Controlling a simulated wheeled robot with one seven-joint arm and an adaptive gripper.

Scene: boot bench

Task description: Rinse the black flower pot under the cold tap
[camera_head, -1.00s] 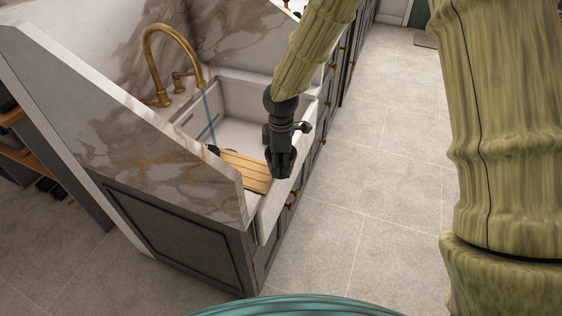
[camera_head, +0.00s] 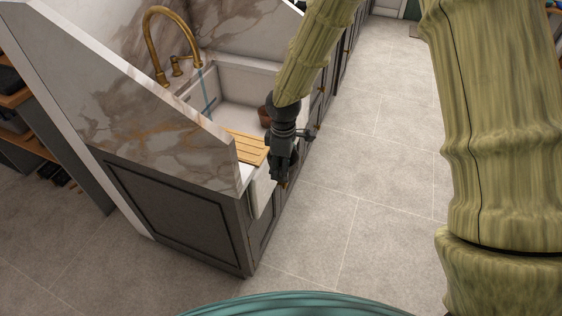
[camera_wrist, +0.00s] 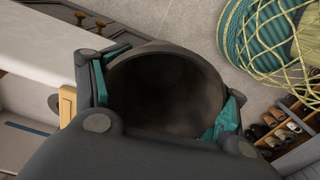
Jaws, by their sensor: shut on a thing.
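My gripper (camera_head: 284,172) hangs just outside the front of the sink, pointing down. In the wrist view its fingers (camera_wrist: 165,95) are closed around the dark round flower pot (camera_wrist: 168,88), whose open mouth faces the camera and looks empty. In the head view my gripper largely hides this pot. The brass tap (camera_head: 160,35) arches over the white sink (camera_head: 232,85), left of and beyond my gripper. A thin bluish streak (camera_head: 205,95) drops from its spout and looks like running water.
A slatted wooden board (camera_head: 246,147) lies across the near end of the sink. A marble side panel (camera_head: 150,105) rises on the left. Shoes stand on a rack (camera_wrist: 285,135). The floor right of the cabinets is clear.

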